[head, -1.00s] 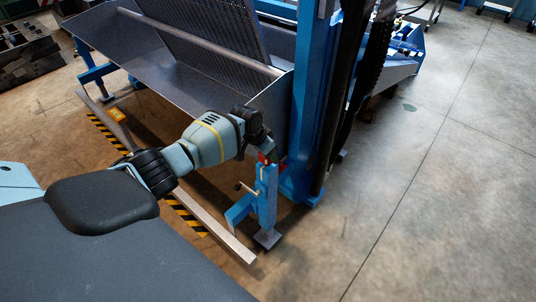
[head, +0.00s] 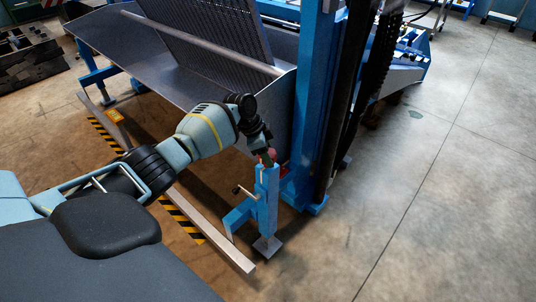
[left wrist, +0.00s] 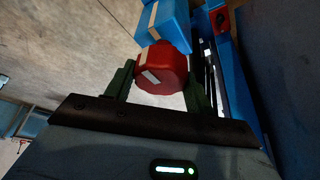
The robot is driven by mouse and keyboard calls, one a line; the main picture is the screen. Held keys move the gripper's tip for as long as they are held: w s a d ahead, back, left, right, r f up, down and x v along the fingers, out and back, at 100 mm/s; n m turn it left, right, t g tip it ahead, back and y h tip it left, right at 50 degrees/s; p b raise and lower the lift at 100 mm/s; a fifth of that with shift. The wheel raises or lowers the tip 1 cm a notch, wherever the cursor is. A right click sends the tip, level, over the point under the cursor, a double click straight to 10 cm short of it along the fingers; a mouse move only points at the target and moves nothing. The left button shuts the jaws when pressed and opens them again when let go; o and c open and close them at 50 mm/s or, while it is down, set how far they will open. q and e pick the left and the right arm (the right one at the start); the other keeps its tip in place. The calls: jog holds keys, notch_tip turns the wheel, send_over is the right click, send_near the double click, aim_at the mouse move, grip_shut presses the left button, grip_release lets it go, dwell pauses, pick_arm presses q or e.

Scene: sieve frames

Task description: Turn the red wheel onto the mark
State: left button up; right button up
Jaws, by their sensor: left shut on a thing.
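The red wheel (head: 269,157) sits at the top of a blue post (head: 266,200) in the head view, mostly hidden by my left gripper (head: 268,154). In the left wrist view the red wheel (left wrist: 162,70) lies between the two dark fingers of my left gripper (left wrist: 160,88), which is shut on it. Beyond the wheel, the blue post (left wrist: 172,22) bears pale strips (left wrist: 149,17). My right gripper is out of view.
A large grey trough (head: 165,82) with a slotted screen stands behind my left arm. A tall blue column (head: 313,110) rises close to the right of the wheel. A metal floor rail (head: 215,236) runs below my arm. The concrete floor at right is clear.

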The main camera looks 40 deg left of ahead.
pick_arm(q)
jog(key=shift+f, duration=0.1)
dwell(0.3)
jog(key=o, duration=1)
jog(key=shift+c, duration=0.2)
jog(key=p+v, duration=0.1)
jog(key=v, duration=0.5)
jog(key=shift+a, duration=0.1)
jog(key=shift+p+v, duration=0.35)
jog(key=shift+v, duration=0.6)
